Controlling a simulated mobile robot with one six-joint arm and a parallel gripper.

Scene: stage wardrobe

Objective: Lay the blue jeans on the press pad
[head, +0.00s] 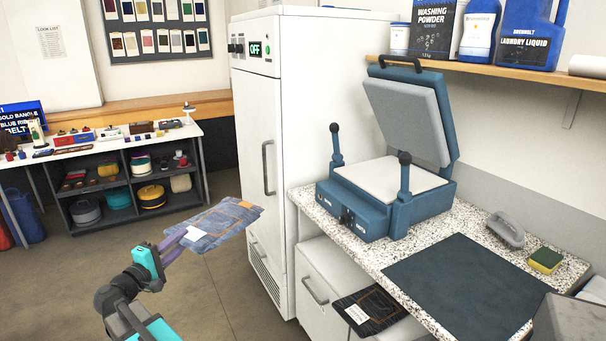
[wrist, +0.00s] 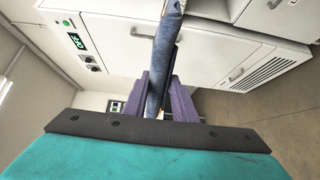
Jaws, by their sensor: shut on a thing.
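The blue jeans (head: 217,222), folded into a flat packet, are held in the air left of the white cabinet. My gripper (head: 180,240) is shut on their left end. In the wrist view the jeans (wrist: 168,45) show edge-on between the purple fingers of my gripper (wrist: 168,95). The press (head: 385,160) stands open on the speckled counter, its lid tilted up at the back. Its pale press pad (head: 388,182) is bare. The jeans are well apart from the press, to its lower left.
A tall white cabinet (head: 285,120) with an OFF display stands between the shelves and the press. A dark mat (head: 468,283), grey iron-like tool (head: 506,230) and sponge (head: 545,260) lie on the counter. Another folded dark denim piece (head: 372,308) lies below the counter's front edge.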

